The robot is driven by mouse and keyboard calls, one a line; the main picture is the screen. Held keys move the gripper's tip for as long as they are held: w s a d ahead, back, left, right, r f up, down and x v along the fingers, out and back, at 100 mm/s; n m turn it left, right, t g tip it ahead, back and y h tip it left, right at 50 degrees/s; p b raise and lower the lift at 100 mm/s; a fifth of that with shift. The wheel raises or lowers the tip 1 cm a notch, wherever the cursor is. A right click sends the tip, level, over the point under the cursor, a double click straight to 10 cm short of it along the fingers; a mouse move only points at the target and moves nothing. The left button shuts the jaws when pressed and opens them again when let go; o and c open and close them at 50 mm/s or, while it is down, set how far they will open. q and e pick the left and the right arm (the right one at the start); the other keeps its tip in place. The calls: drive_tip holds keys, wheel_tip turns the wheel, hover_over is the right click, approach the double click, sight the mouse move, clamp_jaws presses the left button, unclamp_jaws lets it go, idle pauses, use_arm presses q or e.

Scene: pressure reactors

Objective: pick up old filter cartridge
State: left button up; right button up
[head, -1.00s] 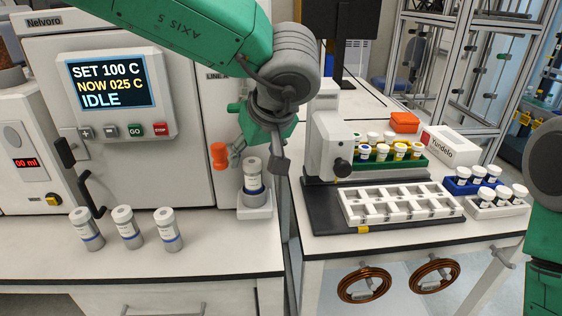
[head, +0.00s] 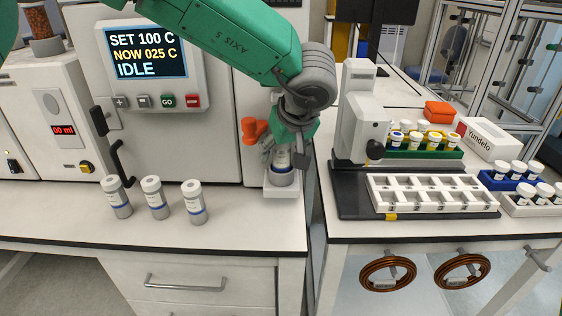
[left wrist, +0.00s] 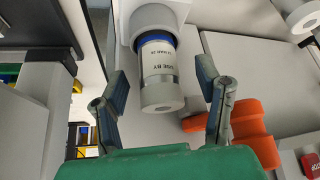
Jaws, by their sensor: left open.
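A white filter cartridge with a blue band stands upright in a white holder (head: 283,190) at the right end of the reactor bench; the cartridge (head: 282,179) is partly hidden by my left gripper in the head view. My left gripper (head: 284,152) is open at its upper part. In the left wrist view the cartridge (left wrist: 160,75) lies between the two open fingers (left wrist: 161,88), with a gap on each side and a "USE BY" label showing. Three similar cartridges (head: 155,197) stand on the bench to the left. My right gripper is out of view.
An orange part (head: 252,130) sits close beside my left gripper; orange also shows in the left wrist view (left wrist: 235,122). The reactor front (head: 190,130) rises behind. Right of a gap, another bench holds a white rack (head: 432,196) and a grey-white device (head: 362,120).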

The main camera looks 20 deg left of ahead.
use_arm(q)
drive_tip(key=x, duration=0.2)
drive_tip(key=shift+w+f, duration=0.15)
drive_tip(key=shift+f, duration=0.2)
drive_tip(key=shift+d+r, duration=0.1)
drive_tip(key=shift+c, duration=1.2)
clamp_jaws()
drive_tip(key=shift+r+p, duration=0.75)
drive_tip(key=shift+p, duration=0.1)
drive_tip(key=shift+r+p, duration=0.45)
drive_tip(key=shift+p, duration=0.15)
drive_tip(key=shift+r, duration=0.1)
